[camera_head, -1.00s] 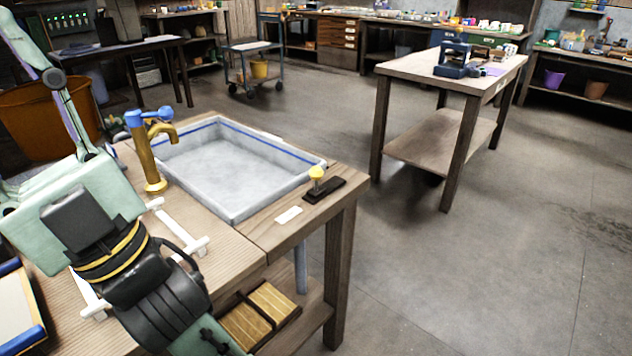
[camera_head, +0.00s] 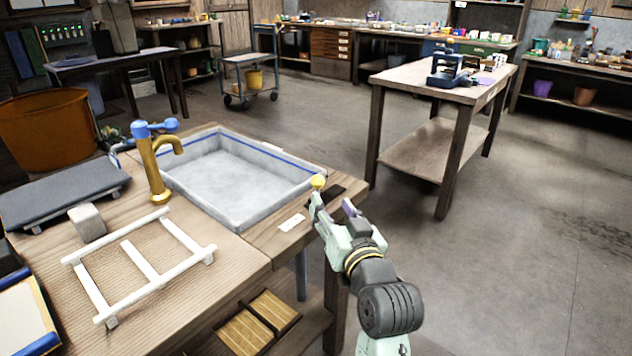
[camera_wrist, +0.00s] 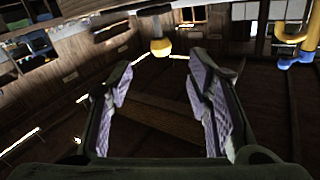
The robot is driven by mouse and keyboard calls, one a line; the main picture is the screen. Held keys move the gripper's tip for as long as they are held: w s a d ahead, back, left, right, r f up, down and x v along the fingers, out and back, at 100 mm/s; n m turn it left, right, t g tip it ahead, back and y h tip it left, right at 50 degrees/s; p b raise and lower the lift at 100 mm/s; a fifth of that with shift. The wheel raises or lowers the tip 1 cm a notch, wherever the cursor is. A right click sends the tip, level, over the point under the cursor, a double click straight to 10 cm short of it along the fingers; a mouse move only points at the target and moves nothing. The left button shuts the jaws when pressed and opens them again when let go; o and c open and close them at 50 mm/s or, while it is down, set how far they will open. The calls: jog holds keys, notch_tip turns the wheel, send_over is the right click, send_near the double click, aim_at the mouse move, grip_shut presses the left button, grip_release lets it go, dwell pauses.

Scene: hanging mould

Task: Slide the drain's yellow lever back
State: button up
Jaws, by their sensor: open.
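The drain's lever has a yellow knob (camera_head: 318,182), which shows just beyond the tips of my gripper (camera_head: 334,205) in the head view. Its dark base (camera_head: 350,190) sits on the wooden bench at the right end of the sink (camera_head: 230,185) and is partly hidden by my gripper. In the wrist view the yellow knob (camera_wrist: 160,47) stands ahead of the gap between my two fingers (camera_wrist: 158,85). The fingers are apart with nothing between them. I cannot tell whether a finger touches the lever in the head view.
A brass tap with blue handles (camera_head: 155,165) stands at the sink's left corner. A white label (camera_head: 291,222) lies beside the lever base. A white rack (camera_head: 140,262) stands on the bench. The floor right of the bench is clear up to another table (camera_head: 440,75).

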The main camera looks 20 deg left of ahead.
aim_at(320, 185)
jog(key=p+x, duration=0.1)
jog(key=x, duration=0.9)
jog(key=shift+w+a+p, duration=0.1)
jog(key=shift+a+p, duration=0.05)
jog(key=shift+p, duration=0.15)
jog(key=shift+c, duration=0.2)
grip_shut()
